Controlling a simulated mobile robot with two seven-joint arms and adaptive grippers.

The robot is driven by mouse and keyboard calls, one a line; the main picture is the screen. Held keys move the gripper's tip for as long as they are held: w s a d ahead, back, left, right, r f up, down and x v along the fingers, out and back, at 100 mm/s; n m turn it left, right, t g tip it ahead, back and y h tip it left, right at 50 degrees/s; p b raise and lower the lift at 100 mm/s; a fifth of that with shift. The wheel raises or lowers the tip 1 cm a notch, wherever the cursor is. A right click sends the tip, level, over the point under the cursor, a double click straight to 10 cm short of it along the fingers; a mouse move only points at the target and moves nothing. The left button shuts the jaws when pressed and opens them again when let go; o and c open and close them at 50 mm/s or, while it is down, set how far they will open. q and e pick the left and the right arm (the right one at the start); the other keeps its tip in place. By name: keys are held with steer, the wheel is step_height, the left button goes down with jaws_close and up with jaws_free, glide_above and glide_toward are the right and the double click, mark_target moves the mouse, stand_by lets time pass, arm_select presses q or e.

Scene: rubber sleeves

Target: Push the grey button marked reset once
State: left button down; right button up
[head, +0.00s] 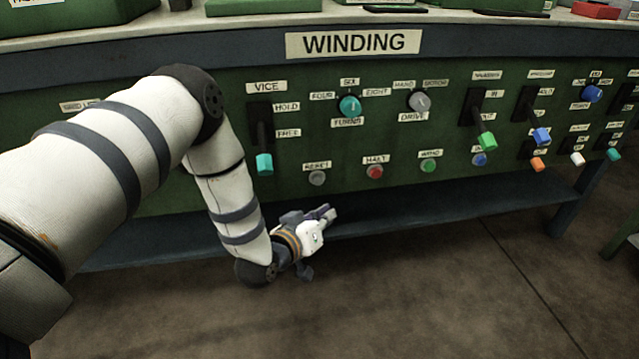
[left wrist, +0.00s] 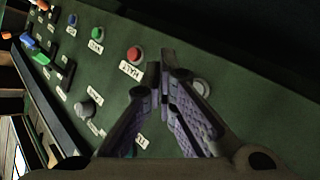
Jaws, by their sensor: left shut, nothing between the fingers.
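The grey reset button (head: 317,178) sits on the green panel under a small label, left of the red button. In the left wrist view the grey button (left wrist: 201,87) shows just right of my fingertips, partly behind a finger. My left gripper (head: 329,213) is shut and empty, in front of the panel and below the grey button in the head view. Its fingertips (left wrist: 163,68) meet in the left wrist view, pointing towards the panel. The size of the gap to the panel is unclear. My right gripper is out of view.
A red halt button (head: 375,172) and a green button (head: 428,165) stand right of the grey one. A vice lever with a teal handle (head: 264,164) hangs to its left. Teal (head: 350,106) and grey (head: 419,101) knobs are above. A dark shelf (head: 400,213) runs below the panel.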

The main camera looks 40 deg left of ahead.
mark_target(318, 180)
arm_select(q)
steer(key=w+a+b, duration=0.2)
steer(key=w+a, duration=0.2)
steer(key=a, duration=0.1)
steer(key=shift+w+a, duration=0.25)
steer(key=shift+w, duration=0.1)
steer(key=shift+a+f, duration=0.1)
stand_by(1.1)
steer(key=shift+w+a, duration=0.2)
steer(key=shift+w, duration=0.05)
steer(key=shift+w+a, duration=0.25)
stand_by(0.6)
steer(key=shift+s, duration=0.1)
steer(key=shift+s+d, duration=0.45)
steer(key=shift+d, duration=0.15)
steer(key=shift+p, duration=0.35)
